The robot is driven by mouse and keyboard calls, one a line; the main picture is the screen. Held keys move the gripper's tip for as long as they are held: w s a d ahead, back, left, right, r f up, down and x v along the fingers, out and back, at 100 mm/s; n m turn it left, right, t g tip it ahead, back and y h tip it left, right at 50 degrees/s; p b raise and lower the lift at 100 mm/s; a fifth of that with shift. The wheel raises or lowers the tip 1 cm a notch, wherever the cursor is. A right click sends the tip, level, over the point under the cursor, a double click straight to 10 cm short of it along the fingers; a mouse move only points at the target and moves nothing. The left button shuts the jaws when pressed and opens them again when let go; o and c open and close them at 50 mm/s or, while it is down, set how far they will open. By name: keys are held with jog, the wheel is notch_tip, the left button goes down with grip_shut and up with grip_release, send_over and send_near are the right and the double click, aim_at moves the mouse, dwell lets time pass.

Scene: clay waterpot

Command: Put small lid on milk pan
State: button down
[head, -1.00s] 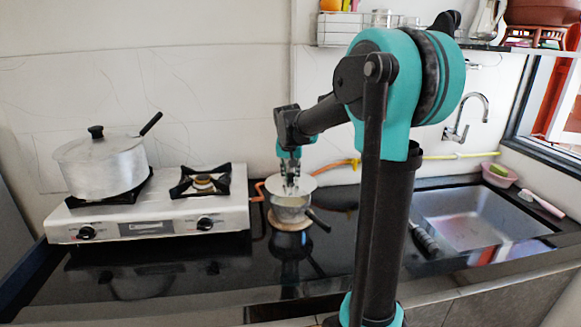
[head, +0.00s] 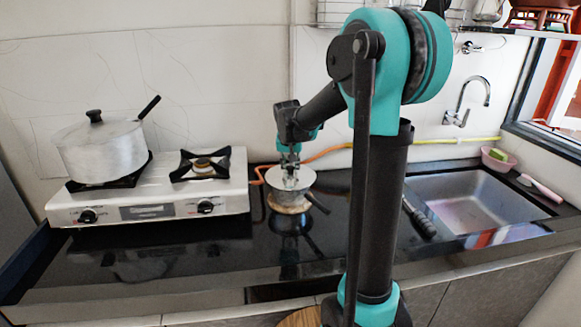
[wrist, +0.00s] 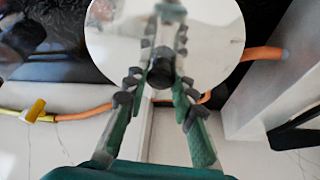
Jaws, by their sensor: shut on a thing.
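The small lid (wrist: 215,40) is a pale round disc with a black knob, filling the top middle of the wrist view. My gripper (wrist: 161,75) has its fingers closed around that knob. In the head view my gripper (head: 291,174) points down over the milk pan (head: 288,199), a small grey metal pan with a dark handle toward the lower right. The lid (head: 303,179) is at the pan's mouth, roughly level. I cannot tell whether it touches the rim all around. The pan's inside is hidden.
A white stove (head: 150,206) with a large lidded pot (head: 103,152) is to the left. The sink (head: 470,205) is to the right. An orange hose (head: 325,153) runs behind.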

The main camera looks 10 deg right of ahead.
jog(key=shift+s+f, duration=0.1)
jog(key=shift+f, duration=0.5)
dwell(0.7)
jog(key=c, duration=1.2)
grip_release()
jog(key=shift+f, duration=0.1)
jog(key=shift+o, duration=0.2)
jog(key=v, duration=1.2)
